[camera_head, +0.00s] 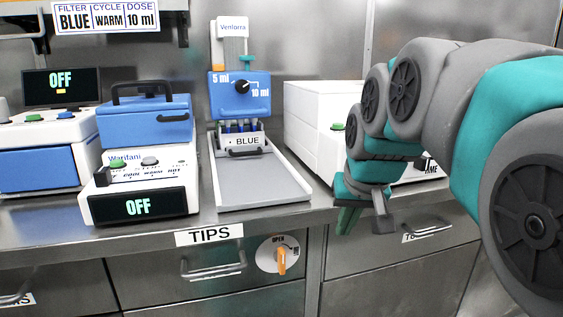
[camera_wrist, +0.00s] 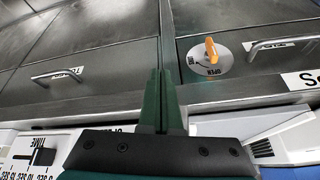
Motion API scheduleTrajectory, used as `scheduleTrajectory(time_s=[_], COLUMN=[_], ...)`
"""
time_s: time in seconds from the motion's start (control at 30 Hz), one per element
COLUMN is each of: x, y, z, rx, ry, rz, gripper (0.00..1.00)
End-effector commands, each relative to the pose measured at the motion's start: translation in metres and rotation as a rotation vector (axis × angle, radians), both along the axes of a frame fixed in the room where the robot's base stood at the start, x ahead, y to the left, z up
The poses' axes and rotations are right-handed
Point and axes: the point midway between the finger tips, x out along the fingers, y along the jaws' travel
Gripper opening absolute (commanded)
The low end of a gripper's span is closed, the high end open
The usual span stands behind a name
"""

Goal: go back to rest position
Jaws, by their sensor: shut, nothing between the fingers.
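My gripper (camera_head: 362,215) hangs from my grey and teal arm at the right of the head view, just in front of the counter's front edge. It points down, above the drawer fronts. In the wrist view my gripper (camera_wrist: 163,85) shows two dark green fingers pressed together, with nothing between them. My arm hides part of the white box-shaped device (camera_head: 308,130) behind it, including part of its lettering.
On the steel counter (camera_head: 240,218) stand a blue Ventorra dispenser (camera_head: 240,95) with a tray, a Waritani device (camera_head: 140,180) and another device (camera_head: 40,170) at the left. Below are drawers with handles (camera_head: 213,268) and an orange knob (camera_head: 282,260).

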Motion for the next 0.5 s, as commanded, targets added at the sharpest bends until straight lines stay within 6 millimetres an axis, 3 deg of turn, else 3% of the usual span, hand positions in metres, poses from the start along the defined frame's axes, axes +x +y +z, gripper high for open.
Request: scheduleTrajectory(time_s=[0.1,0.3,0.5], x=[-0.049,-0.141,-0.226], y=[-0.011,-0.024,-0.032], z=[-0.05,-0.128,-0.184], rx=[-0.013,-0.033,-0.052], ry=[0.128,0.341,0.519], rz=[-0.008,-0.007,0.008], gripper=[0.0,0.0,0.0])
